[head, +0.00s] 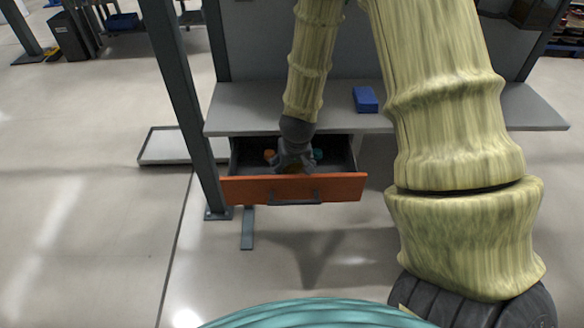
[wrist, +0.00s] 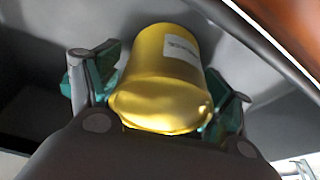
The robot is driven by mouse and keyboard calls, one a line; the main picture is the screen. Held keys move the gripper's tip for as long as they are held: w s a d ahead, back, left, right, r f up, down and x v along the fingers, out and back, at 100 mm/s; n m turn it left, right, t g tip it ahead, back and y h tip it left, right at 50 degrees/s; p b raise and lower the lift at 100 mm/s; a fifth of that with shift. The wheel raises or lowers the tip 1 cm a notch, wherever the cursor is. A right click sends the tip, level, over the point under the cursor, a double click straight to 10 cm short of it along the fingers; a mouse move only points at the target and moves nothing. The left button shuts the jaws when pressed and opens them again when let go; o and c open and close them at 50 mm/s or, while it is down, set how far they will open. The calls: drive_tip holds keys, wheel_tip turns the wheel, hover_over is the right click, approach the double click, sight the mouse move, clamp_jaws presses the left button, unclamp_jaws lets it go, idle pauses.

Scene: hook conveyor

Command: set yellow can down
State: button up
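The yellow can (wrist: 165,75), with a white label, fills the middle of the wrist view between the two fingers of my gripper (wrist: 163,90). The teal finger parts lie close against both sides of the can, and the gripper looks shut on it. In the head view my gripper (head: 293,160) reaches down into the open drawer (head: 330,188), which has an orange front. There the can is mostly hidden by the gripper, with only a small yellowish patch showing. Contact between the can and the drawer floor cannot be made out.
An orange item (head: 268,154) and a teal item (head: 318,154) lie in the drawer on either side of my gripper. A grey worktop (head: 250,108) overhangs the drawer and bears a blue box (head: 365,99). A grey post (head: 180,90) stands at the left.

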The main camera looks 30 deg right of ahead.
idle(0.3)
drive_tip(key=p+v, duration=0.1)
drive_tip(key=v, duration=1)
drive_tip(key=shift+a+r, duration=0.1)
drive_tip(key=shift+r, duration=0.1)
drive_tip(key=shift+s+r, duration=0.15)
drive_tip(key=shift+r, duration=0.25)
